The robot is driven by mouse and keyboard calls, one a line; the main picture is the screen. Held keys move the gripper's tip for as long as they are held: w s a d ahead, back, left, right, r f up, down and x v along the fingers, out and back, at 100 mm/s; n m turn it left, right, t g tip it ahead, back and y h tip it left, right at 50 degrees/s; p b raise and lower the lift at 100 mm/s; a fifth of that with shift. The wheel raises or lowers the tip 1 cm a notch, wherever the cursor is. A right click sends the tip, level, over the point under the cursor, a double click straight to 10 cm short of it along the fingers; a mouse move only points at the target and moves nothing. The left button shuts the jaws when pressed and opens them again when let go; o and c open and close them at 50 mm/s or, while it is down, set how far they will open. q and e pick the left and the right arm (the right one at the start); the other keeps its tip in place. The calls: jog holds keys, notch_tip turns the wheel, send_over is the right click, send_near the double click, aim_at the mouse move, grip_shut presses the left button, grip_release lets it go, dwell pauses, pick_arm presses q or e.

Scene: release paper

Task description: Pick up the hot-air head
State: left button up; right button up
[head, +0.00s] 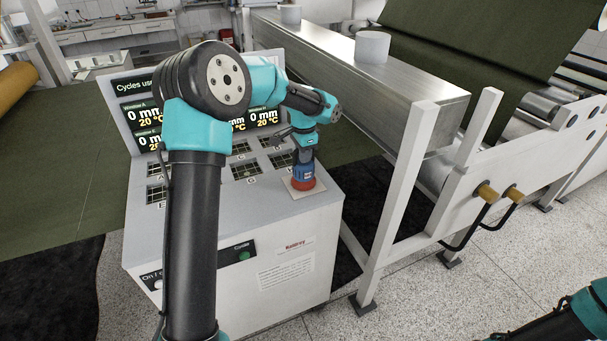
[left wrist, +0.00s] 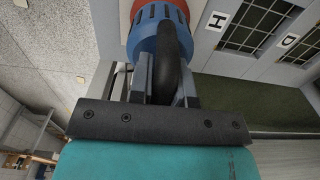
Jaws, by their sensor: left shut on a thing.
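The hot-air head (head: 303,176) is a blue and red cylinder standing upright on a pale square pad (head: 299,189) at the right end of the white console top. My left gripper (head: 303,155) reaches down over it from above and is shut on it. In the left wrist view the blue slotted body of the hot-air head (left wrist: 158,28) with its red end and a dark handle sits between the fingers of my left gripper (left wrist: 163,85). Part of my right arm shows at the lower right corner of the head view, but its gripper is out of frame.
The white console (head: 230,230) carries a display panel (head: 140,110) and several dark grid windows (head: 245,171). A metal beam and white machine frame (head: 400,200) stand close to the right of the console. Speckled floor (head: 480,270) is open at the lower right.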

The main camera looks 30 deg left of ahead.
pick_arm(q)
grip_shut()
dwell(0.7)
jog(key=shift+r, duration=0.2)
jog(key=shift+r, duration=1.55)
jog(key=shift+s+d+r, duration=0.15)
jog(key=shift+s, duration=0.1)
jog(key=s+d+r, duration=0.1)
jog(key=s+d, duration=0.7)
jog(key=s, duration=0.5)
jog(key=shift+r, duration=0.15)
